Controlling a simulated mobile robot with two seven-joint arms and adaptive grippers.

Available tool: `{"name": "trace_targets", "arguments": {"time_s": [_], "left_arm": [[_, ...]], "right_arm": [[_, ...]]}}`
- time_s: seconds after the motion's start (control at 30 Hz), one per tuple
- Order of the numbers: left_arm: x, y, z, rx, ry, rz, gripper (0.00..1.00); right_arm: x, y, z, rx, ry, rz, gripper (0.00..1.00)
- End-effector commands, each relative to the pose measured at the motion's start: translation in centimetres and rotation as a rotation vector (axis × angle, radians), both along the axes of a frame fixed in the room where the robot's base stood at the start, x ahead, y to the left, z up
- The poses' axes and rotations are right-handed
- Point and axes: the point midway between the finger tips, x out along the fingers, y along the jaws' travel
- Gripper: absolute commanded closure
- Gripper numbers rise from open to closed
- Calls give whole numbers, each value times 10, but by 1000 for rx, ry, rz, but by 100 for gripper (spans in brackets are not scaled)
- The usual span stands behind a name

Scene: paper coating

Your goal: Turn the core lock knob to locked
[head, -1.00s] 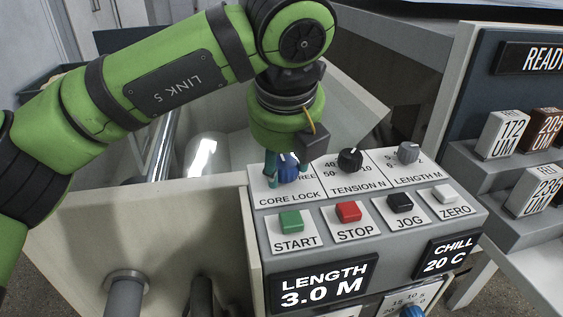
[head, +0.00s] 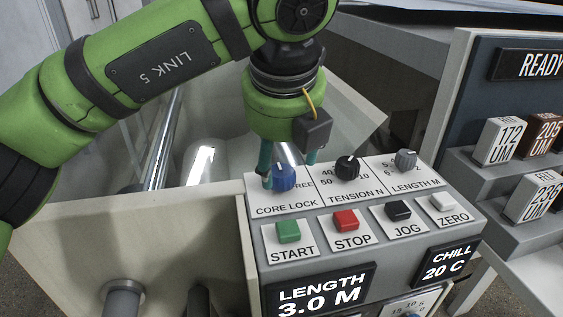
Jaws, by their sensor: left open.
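The core lock knob (head: 284,178) is blue and sits at the left end of the control panel's top row, above the words CORE LOCK. Part of its plate label shows as "REE" to its right; the rest is hidden. My left gripper (head: 288,172) points down over the panel. Its teal fingers are spread, one at the knob's left and one behind it to the right. I cannot tell whether either finger touches the knob. My right gripper is not in view.
The black tension knob (head: 347,167) and grey length knob (head: 405,160) stand to the right in the same row. The green start (head: 288,232), red stop (head: 345,220), black jog (head: 398,210) and white zero (head: 443,201) buttons lie in front. Felt blocks (head: 497,141) stand on a stepped rack at right.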

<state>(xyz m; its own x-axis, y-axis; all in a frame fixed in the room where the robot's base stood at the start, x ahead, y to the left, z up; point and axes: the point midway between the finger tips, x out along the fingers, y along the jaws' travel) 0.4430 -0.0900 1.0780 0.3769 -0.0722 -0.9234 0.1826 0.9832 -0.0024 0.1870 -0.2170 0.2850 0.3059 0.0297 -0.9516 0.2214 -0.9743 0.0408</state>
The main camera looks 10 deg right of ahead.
Motion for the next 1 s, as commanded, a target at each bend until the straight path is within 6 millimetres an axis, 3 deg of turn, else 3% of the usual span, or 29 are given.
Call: {"name": "trace_targets", "arguments": {"time_s": [0.2, 0.4, 0.87, 1.0], "left_arm": [[-18, 3, 46, -1, -6, 1, 34], [-29, 4, 73, -1, -4, 1, 34], [-33, 5, 83, -2, -2, 1, 34], [-33, 5, 102, -2, -3, 1, 34]], "right_arm": [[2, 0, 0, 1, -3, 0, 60], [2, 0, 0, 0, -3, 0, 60], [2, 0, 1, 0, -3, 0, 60], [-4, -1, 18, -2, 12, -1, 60]]}}
